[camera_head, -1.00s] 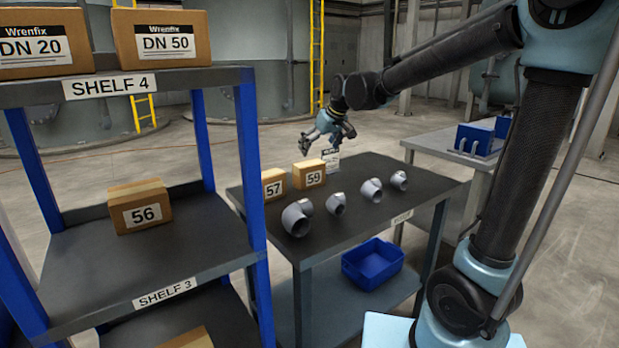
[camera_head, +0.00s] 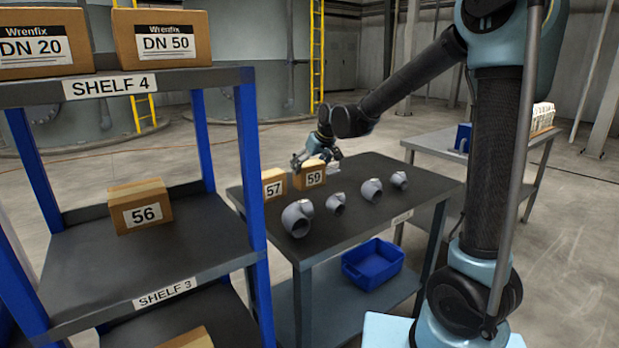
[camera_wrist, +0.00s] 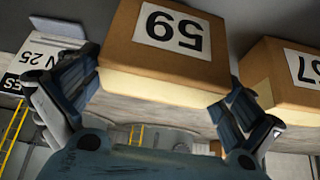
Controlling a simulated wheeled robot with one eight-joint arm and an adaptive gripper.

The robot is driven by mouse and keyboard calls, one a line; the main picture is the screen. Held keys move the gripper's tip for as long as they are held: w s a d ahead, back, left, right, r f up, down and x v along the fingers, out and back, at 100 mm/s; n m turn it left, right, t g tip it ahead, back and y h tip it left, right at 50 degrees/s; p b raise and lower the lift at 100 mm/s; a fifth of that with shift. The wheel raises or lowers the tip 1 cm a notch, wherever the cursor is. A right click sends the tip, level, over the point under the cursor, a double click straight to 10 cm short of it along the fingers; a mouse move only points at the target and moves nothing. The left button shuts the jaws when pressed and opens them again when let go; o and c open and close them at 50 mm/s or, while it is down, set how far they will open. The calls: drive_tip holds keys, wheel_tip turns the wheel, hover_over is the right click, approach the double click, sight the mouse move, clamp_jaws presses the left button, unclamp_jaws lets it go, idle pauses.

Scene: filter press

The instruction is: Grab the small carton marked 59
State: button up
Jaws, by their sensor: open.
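The small carton marked 59 (camera_head: 309,175) is a brown box with a white label on the dark table. It stands to the right of the carton marked 57 (camera_head: 274,184). My gripper (camera_head: 317,161) is at the top of carton 59 in the head view, and its fingers partly hide the carton's upper edge. In the wrist view, carton 59 (camera_wrist: 165,50) appears upside down between my open gripper's fingers (camera_wrist: 155,100), one on each side. I cannot tell whether either finger touches it. Carton 57 (camera_wrist: 285,85) is close beside the right finger there.
Several grey pipe fittings (camera_head: 335,204) lie on the table (camera_head: 345,235) in front of the cartons. A blue bin (camera_head: 372,264) is on its lower shelf. The blue-posted rack (camera_head: 190,258) holds carton 56 (camera_head: 140,206). A side table (camera_head: 425,143) stands at the right.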

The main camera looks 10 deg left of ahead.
drive_tip(key=shift+x, duration=1.95)
drive_tip(key=shift+c, duration=0.2)
drive_tip(key=shift+r, duration=0.1)
drive_tip(key=c, duration=1)
